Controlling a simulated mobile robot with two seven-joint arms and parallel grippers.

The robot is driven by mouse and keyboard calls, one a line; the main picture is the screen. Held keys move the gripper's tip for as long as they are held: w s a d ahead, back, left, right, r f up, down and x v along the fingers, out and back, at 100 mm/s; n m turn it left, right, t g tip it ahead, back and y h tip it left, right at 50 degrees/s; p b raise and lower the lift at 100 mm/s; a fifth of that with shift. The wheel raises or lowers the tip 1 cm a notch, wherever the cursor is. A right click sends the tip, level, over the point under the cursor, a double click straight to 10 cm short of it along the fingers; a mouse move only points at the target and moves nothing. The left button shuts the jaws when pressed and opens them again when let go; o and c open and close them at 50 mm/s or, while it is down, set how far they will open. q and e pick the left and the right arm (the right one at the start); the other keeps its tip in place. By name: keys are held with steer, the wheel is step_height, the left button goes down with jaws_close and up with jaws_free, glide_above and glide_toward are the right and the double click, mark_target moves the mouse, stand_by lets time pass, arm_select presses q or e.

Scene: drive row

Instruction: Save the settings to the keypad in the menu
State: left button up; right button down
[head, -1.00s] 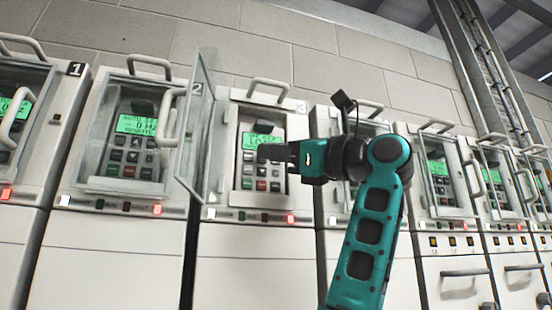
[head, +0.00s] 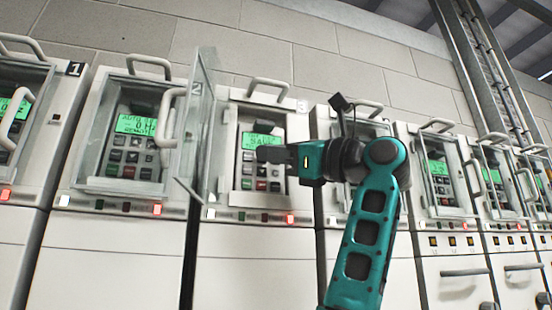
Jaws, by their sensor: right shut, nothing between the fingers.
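The keypad (head: 248,185) of drive 3 sits in its recess, with a lit green display (head: 258,141) above its keys. The display text shows a word that looks like "SAVE", partly blurred. My right gripper (head: 262,154) is shut and empty, its fingertips in front of the keypad just below the display. The fingers hide the upper keys; a red key and a dark green key show below them. I cannot tell whether the fingertips touch a key. My left gripper is not in view.
Drive 2 (head: 130,145) and drive 1 (head: 12,120) stand to the left with closed doors. More cabinets with closed doors continue to the right.

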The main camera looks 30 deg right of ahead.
steer(key=shift+s, duration=0.1)
stand_by(0.3)
steer(key=shift+s+a+b, duration=0.2)
steer(key=shift+s+b, duration=0.25)
steer(key=shift+s, duration=0.2)
steer(key=s+b, duration=0.1)
steer(key=s, duration=0.1)
steer(key=s+a+b, duration=0.1)
steer(key=s, duration=0.2)
steer(key=shift+a, duration=0.1)
steer(key=shift+w, duration=0.1)
stand_by(0.3)
stand_by(1.4)
